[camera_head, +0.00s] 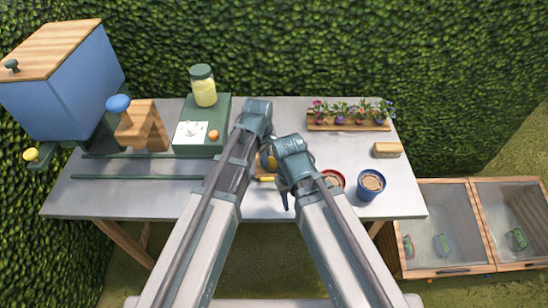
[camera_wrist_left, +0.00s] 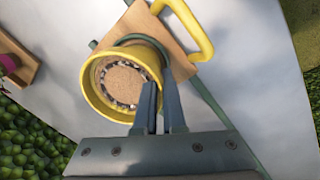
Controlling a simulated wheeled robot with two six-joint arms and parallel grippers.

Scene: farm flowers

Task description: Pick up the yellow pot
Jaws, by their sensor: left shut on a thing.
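The yellow pot (camera_wrist_left: 95,98) is filled with brown soil, and its rim faces the camera in the left wrist view. My left gripper (camera_wrist_left: 160,84) is shut on the pot's rim and wall. I cannot tell whether the pot is off the table.
A red pot (camera_head: 334,179) and a blue pot (camera_head: 371,184) stand right of my arms. A yellow handle (camera_wrist_left: 207,35) and a wooden board (camera_wrist_left: 175,50) lie close to the yellow pot. A flower rack (camera_head: 348,126) is at the back. The table's left front (camera_head: 110,200) is clear.

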